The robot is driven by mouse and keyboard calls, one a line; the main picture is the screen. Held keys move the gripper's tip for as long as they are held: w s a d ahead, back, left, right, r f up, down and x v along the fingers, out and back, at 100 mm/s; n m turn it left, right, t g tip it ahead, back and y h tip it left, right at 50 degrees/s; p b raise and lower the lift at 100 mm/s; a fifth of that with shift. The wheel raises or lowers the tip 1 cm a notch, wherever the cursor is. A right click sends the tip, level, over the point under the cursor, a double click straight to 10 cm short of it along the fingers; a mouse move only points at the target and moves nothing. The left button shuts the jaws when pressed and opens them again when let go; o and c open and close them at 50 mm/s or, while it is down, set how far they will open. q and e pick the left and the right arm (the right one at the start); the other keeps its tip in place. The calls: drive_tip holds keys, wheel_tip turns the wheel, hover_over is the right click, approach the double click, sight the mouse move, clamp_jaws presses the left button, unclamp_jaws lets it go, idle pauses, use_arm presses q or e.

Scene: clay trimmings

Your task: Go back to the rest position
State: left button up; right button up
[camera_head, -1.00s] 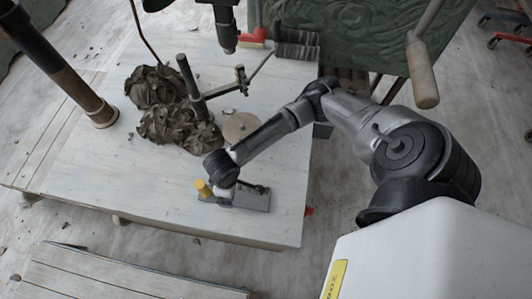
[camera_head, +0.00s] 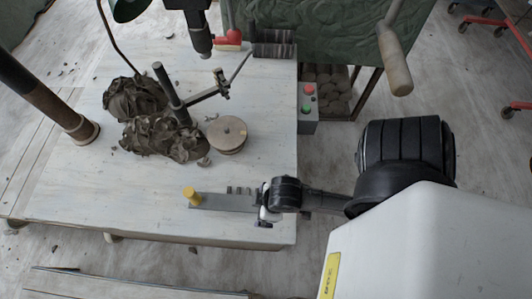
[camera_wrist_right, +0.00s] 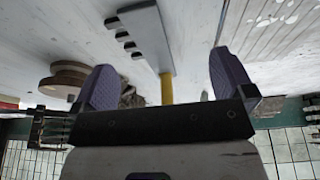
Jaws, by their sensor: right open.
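My right gripper (camera_head: 266,212) is low over the table's front right corner in the head view, at the right end of a grey notched rack (camera_head: 225,203). Its arm comes in from the right. In the right wrist view the gripper (camera_wrist_right: 164,78) has its two purple-padded fingers wide apart with nothing held. Dark clay trimmings (camera_head: 165,140) lie in heaps on the table (camera_head: 90,190). My left gripper is not in view.
A round wooden disc (camera_head: 227,132) sits right of the clay. A post with a jointed arm (camera_head: 170,92) rises beside it. A box with red and green buttons (camera_head: 307,105) is at the table's right edge. The table's front left is clear.

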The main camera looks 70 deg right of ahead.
drive_tip(key=shift+s+d, duration=0.25)
wheel_tip(320, 180, up, 25)
drive_tip(key=p, duration=2.5)
drive_tip(key=shift+r, duration=0.1)
